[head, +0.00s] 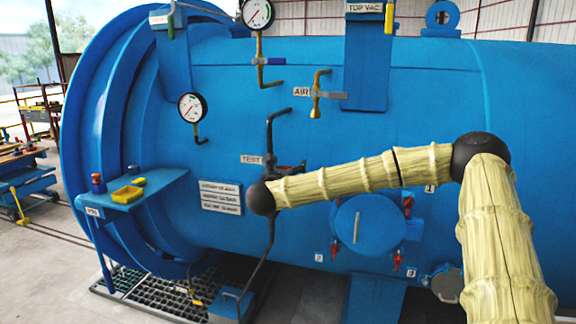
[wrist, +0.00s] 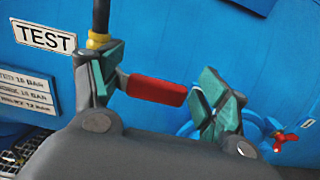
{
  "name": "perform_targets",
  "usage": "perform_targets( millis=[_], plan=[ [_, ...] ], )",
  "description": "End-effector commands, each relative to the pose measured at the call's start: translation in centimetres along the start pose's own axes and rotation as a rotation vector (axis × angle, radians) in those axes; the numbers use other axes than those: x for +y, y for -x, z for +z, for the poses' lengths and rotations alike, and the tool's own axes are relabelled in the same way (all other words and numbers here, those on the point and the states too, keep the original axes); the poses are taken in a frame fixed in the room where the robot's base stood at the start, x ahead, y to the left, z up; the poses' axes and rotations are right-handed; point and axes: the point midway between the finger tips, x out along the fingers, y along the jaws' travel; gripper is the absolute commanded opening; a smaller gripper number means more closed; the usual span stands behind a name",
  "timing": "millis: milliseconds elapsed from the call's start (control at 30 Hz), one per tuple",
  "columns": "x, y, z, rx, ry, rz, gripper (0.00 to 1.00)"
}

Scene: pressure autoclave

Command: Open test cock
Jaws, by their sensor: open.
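The test cock shows in the wrist view as a red lever handle (wrist: 157,90) on a brass fitting (wrist: 98,41) below a dark pipe. The TEST label (wrist: 45,38) is to its left, and it also shows in the head view (head: 251,160). My gripper (wrist: 160,92) is open, with one teal-padded finger left of the red handle and the other at its right end. The handle lies between the fingers; I cannot tell whether either touches it. In the head view my gripper (head: 290,172) is small and dark at the cock, mostly hidden behind my wrist.
The large blue autoclave (head: 400,110) fills the background. A pressure gauge (head: 192,107) and the AIR cock (head: 317,95) are above. A round blue hatch (head: 368,226) is to the lower right. A small blue shelf (head: 150,187) with a yellow tray (head: 127,194) is at the left.

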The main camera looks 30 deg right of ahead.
Motion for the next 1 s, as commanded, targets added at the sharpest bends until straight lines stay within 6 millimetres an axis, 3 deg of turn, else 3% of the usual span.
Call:
perform_targets(
  millis=[267,633,867,1000],
  plan=[
    [0.0,-0.1,0.0,0.0,0.0,0.001,0.75],
    [0.0,-0.1,0.0,0.0,0.0,0.001,0.11],
    [0.5,0.1,0.0,-0.001,0.007,0.006,0.09],
    [1.9,0.5,0.2,-0.002,0.029,0.021,0.09]
  ],
)
